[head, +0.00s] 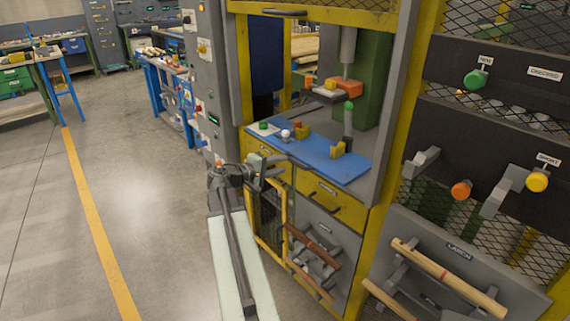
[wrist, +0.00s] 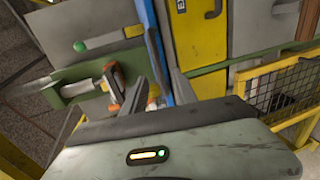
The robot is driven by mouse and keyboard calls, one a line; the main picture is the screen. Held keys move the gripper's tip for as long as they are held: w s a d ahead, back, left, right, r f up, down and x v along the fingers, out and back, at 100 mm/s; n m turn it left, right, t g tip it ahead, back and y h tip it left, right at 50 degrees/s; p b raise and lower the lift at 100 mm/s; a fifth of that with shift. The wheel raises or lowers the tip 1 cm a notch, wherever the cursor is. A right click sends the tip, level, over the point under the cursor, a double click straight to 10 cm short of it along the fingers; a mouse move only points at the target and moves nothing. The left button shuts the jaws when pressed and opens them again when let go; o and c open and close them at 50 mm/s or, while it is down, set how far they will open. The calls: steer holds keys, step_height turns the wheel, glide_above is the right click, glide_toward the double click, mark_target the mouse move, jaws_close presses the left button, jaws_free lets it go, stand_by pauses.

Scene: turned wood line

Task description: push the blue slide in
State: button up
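The blue slide (head: 318,154) is a flat blue slab at the front of the yellow-framed press bay in the head view. Several small knobs and blocks sit on it, among them a green one, a white one and yellow ones. In the wrist view a narrow blue strip (wrist: 188,52), likely the slide, runs up beyond the fingers. My gripper (head: 277,172) is just in front of the slide's left front part, near the yellow drawer fronts. Contact with the slide cannot be told.
A green-topped rod (head: 348,122) and an orange block (head: 340,86) stand near the press ram. Yellow drawers (head: 329,200) and a mesh door (head: 268,213) lie below the slide. Racks with wooden handles (head: 447,275) are at right. The floor (head: 150,190) at left is clear.

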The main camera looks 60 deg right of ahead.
mark_target(292, 161)
steer(key=b+x, duration=0.1)
steer(key=x, duration=0.5)
steer(key=shift+w+d+b, duration=0.1)
steer(key=shift+d+b, duration=0.1)
steer(key=shift+b, duration=0.1)
steer(key=shift+r, duration=0.1)
jaws_close()
stand_by(1.2)
